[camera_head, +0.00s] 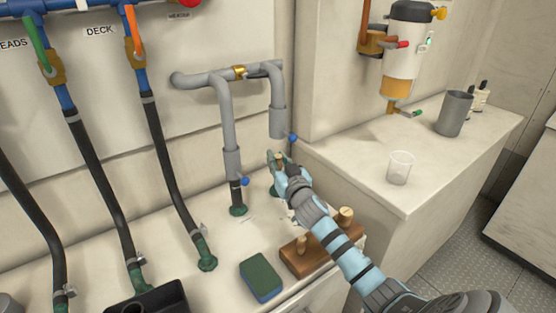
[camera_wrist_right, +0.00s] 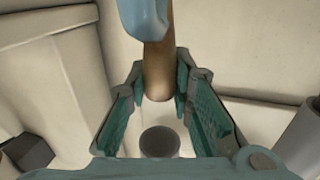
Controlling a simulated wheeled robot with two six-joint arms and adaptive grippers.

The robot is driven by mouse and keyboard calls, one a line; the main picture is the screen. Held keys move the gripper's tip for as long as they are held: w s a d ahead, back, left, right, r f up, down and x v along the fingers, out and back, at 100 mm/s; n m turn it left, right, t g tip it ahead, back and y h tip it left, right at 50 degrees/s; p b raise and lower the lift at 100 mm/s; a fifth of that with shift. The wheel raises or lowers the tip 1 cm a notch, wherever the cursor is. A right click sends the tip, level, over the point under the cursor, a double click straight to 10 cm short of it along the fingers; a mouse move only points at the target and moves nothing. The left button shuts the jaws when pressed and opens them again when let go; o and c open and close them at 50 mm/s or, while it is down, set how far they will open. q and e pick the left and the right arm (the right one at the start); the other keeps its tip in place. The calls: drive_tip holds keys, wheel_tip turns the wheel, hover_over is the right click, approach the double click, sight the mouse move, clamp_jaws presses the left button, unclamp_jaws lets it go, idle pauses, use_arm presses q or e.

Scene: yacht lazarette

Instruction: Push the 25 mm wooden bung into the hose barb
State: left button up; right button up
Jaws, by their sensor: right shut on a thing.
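My right gripper (camera_head: 279,160) is shut on a wooden bung (camera_head: 280,156), just below the open lower end of the right grey pipe. In the right wrist view, the tan bung (camera_wrist_right: 158,75) sits between the teal fingers of the right gripper (camera_wrist_right: 160,95). A green fitting (camera_head: 273,190) shows partly behind the gripper; it appears to be the hose barb. A dark round shape (camera_wrist_right: 160,141) lies beyond the bung in the wrist view; I cannot tell whether it is the barb's mouth. Contact between bung and barb is not visible. My left gripper is out of view.
A wooden block (camera_head: 300,262) with bungs standing in it and a green sponge (camera_head: 261,279) lie on the ledge. Black hoses (camera_head: 92,180) and grey pipes (camera_head: 226,120) stand at left and above. A clear cup (camera_head: 400,168) and grey tumbler (camera_head: 454,114) stand on the right counter.

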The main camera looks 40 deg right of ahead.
drive_tip(key=shift+f+b, duration=0.65)
drive_tip(key=shift+f, duration=0.2)
drive_tip(key=o, duration=1)
drive_tip(key=shift+r, duration=0.15)
wheel_tip(320, 180, up, 4)
drive_tip(key=p, duration=0.4)
drive_tip(key=shift+r, duration=0.2)
drive_tip(key=s, duration=0.9)
drive_tip(key=s+a+r+n+g+y, duration=0.1)
drive_tip(key=s+a+n+y, duration=0.3)
drive_tip(key=a+y, duration=0.2)
drive_tip(key=s+a+r+n+g+y, duration=0.2)
drive_tip(key=s+a+n+y, duration=0.2)
drive_tip(key=a, duration=0.5)
drive_tip(key=s+a+r+n+g+y, duration=0.2)
drive_tip(key=s+a+n+y, duration=0.2)
drive_tip(key=a+y, duration=0.3)
drive_tip(key=shift+s+a+r+n+y+b, duration=0.2)
drive_tip(key=shift+s+n+y+b, duration=0.1)
drive_tip(key=shift+n+y, duration=0.3)
